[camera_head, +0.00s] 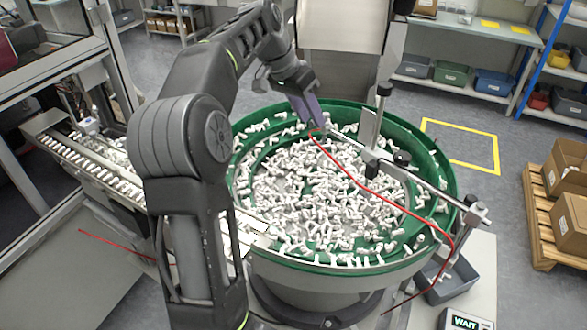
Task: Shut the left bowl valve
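The large round feeder bowl (447,185) has a green rim and holds many small white caps (300,190). My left arm reaches over the bowl from the left, and my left gripper (314,124) points down at the bowl's far inner side. Its fingers are close together at the upper end of a thin red hose (378,194). I cannot tell whether they hold anything. I cannot make out the left bowl valve; the spot at the fingertips is small and partly covered by the gripper. My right gripper is not in view.
A metal rod and clamp stand (372,135) crosses the bowl's right side. A linear track (95,175) with white parts lies left of my arm. A box reading WAIT (466,321) is at the lower right. Cardboard boxes (567,165) sit on a pallet at right.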

